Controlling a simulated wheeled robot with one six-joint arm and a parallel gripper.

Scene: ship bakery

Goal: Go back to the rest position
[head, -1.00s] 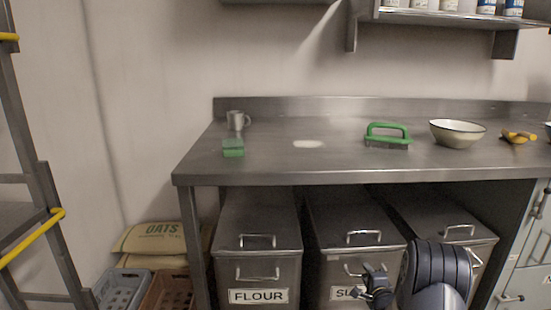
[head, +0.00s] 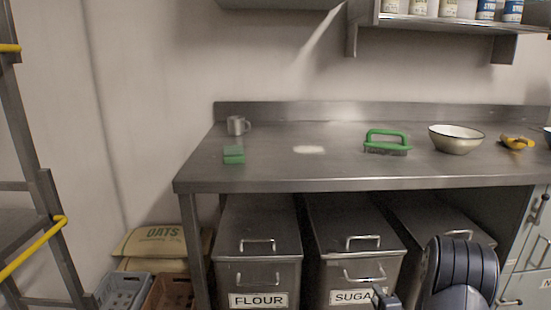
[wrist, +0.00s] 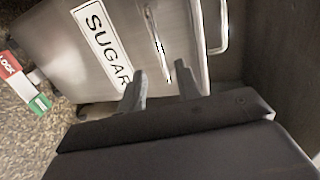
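My gripper (head: 384,299) is low at the bottom edge of the head view, in front of the sugar bin (head: 350,262) and below the steel worktop (head: 290,171). Much of it is cut off there. In the wrist view my gripper (wrist: 161,84) has its two fingers apart with nothing between them. The sugar bin's front (wrist: 75,50) and its handle lie beyond the fingertips; I cannot tell the exact gap.
The flour bin (head: 258,270) stands left of the sugar bin. A ladder-like frame (head: 52,195) stands far left.

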